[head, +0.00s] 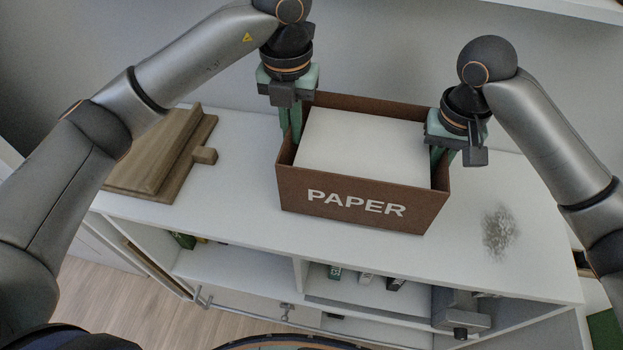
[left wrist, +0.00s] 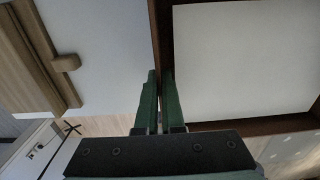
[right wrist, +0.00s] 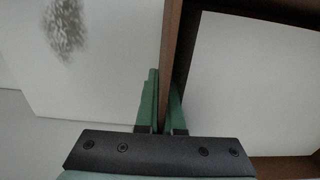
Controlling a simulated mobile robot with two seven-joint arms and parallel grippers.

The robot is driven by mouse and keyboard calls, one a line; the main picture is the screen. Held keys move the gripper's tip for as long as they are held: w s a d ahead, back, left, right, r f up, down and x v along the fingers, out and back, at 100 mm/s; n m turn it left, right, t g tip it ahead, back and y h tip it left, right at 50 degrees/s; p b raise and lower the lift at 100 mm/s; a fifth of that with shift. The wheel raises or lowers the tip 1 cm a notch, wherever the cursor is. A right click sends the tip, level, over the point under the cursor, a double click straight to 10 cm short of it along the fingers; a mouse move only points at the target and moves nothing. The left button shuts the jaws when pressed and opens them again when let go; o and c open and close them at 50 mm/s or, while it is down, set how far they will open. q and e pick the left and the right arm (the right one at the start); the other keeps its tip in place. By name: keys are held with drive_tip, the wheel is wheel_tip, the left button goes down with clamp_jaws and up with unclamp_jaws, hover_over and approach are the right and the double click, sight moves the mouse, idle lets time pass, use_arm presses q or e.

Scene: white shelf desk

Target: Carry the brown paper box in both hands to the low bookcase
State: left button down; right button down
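The brown paper box (head: 355,203), labelled PAPER and filled with a white stack (head: 365,145), is upright over the top of a low white shelf unit (head: 240,190) and appears to rest on it. My left gripper (head: 291,135) straddles the box's left wall, its green fingers closed on the rim; the wall also shows in the left wrist view (left wrist: 157,40). My right gripper (head: 441,157) straddles the right wall the same way; that wall shows between its fingers in the right wrist view (right wrist: 171,50). The inner fingertips are partly hidden.
A wooden board-like object with a small block (head: 165,155) lies left of the box. A grey speckled patch (head: 498,232) marks the top at right. Open compartments below hold small bottles (head: 365,278). A wall stands behind; wood floor (head: 100,300) is at lower left.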

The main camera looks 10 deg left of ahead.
use_arm(q)
drive_tip(key=shift+a+f+b, duration=0.15)
drive_tip(key=shift+f+b, duration=0.55)
drive_tip(key=shift+f, duration=0.05)
use_arm(e)
drive_tip(key=shift+w+d+f, duration=0.1)
drive_tip(key=shift+d+f, duration=0.05)
drive_tip(key=shift+f, duration=0.55)
use_arm(q)
drive_tip(key=c, duration=1.4)
unclamp_jaws()
use_arm(e)
drive_tip(key=c, duration=1.4)
unclamp_jaws()
use_arm(q)
drive_tip(key=o, duration=0.4)
drive_tip(key=shift+c, duration=0.2)
use_arm(e)
drive_tip(key=o, duration=0.4)
drive_tip(key=shift+c, duration=0.2)
use_arm(q)
drive_tip(key=shift+r, duration=0.1)
wheel_tip(320, 180, up, 7)
drive_tip(key=shift+r, duration=0.1)
use_arm(e)
wheel_tip(320, 180, up, 12)
use_arm(q)
drive_tip(key=shift+s, duration=0.1)
use_arm(e)
drive_tip(key=shift+s, duration=0.2)
